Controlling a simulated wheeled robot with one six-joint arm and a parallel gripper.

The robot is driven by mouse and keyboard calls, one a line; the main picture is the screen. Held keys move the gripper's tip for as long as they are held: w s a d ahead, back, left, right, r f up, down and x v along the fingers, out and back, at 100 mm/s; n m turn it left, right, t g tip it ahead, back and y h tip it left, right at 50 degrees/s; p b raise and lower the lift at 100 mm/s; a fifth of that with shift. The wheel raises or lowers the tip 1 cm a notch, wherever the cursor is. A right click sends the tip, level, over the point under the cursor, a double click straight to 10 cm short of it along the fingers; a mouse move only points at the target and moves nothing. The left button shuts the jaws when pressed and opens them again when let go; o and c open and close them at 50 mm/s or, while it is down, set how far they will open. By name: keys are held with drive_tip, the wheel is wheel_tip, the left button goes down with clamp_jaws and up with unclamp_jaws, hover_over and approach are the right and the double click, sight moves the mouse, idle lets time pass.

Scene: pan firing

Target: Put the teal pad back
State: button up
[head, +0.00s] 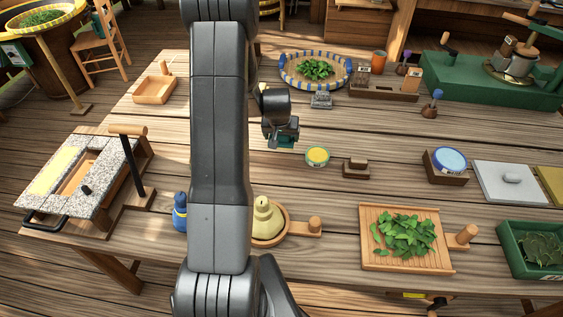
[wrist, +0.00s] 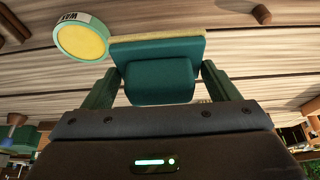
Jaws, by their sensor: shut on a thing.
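The teal pad (wrist: 157,52) is a flat teal piece with a raised teal grip block and a pale yellowish layer along its far edge. My gripper (wrist: 160,82) is shut on the grip block, one finger on each side. In the head view, my gripper (head: 281,132) hangs over the middle of the table, and the pad (head: 284,144) shows only as a small teal patch under it. Its height above the wood is hard to tell. A round yellow tin (head: 317,156) labelled WAX is just right of the pad.
A small brown wooden block (head: 355,168) sits right of the tin, then a blue-topped tin (head: 450,159) in a dark holder. A striped tray of leaves (head: 288,79) stands behind. A leaf-covered board (head: 375,252) lies in front right.

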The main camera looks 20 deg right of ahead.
sight(281, 146)
wheel_tip(281, 146, down, 5)
drive_tip(key=shift+r+p, duration=0.1)
drive_tip(key=shift+p, duration=0.2)
drive_tip(key=shift+f+b, duration=1.3)
drive_tip(key=shift+f, duration=1.1)
drive_tip(key=shift+f, duration=0.2)
drive_tip(key=o, duration=0.8)
drive_tip(key=shift+r, duration=0.1)
drive_tip(key=v, duration=1.3)
drive_tip(key=shift+s+d+r, duration=0.1)
drive_tip(key=shift+d+r, duration=0.05)
drive_tip(key=shift+r, duration=0.25)
